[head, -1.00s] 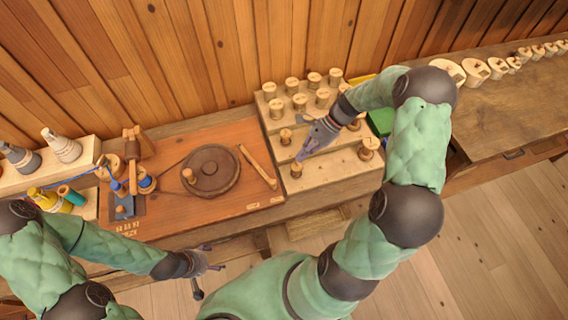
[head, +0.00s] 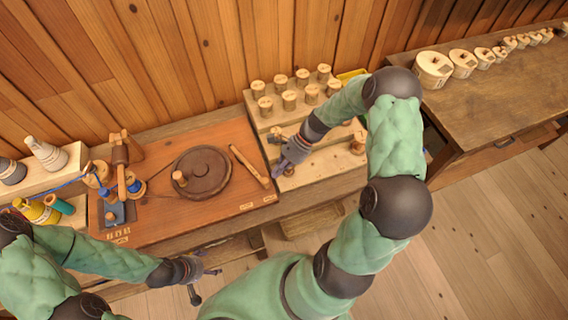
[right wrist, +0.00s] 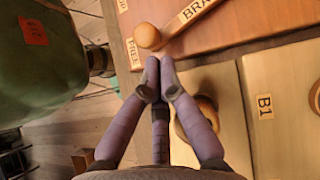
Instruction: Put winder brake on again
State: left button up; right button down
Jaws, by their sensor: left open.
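The winder's brake lever (head: 250,166) is a light wooden bar on the reddish winder board (head: 220,206), right of the dark round disc (head: 203,172). In the right wrist view, its round end knob (right wrist: 147,37) lies between two labels, nearer the one reading FREE (right wrist: 133,55). Lettering beginning "BRA" (right wrist: 195,12) shows on the bar. My right gripper (head: 279,174) is just right of the knob; in the right wrist view its fingertips (right wrist: 159,62) are together just below the knob, with nothing seen between them. I cannot tell if they touch it. My left gripper (head: 208,270) is open in front of the bench.
A stepped wooden rack (head: 325,160) with several spools stands right of the board, partly hidden by my right arm. A bottle, cones and a blue-based clamp (head: 118,212) are at the left. More round blocks (head: 433,68) line the far-right bench.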

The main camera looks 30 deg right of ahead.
jog(key=shift+a+f, duration=0.3)
jog(key=shift+a, duration=0.25)
jog(key=shift+m+t, duration=0.5)
jog(key=shift+m, duration=0.2)
jog(key=a, duration=0.2)
jog(key=a+p, duration=0.1)
jog(key=a, duration=0.2)
jog(key=s+a, duration=0.1)
jog(key=a, duration=0.1)
jog(key=shift+a+p, duration=0.3)
jog(key=shift+p, duration=0.1)
jog(key=shift+a, duration=0.25)
jog(key=shift+r, duration=0.1)
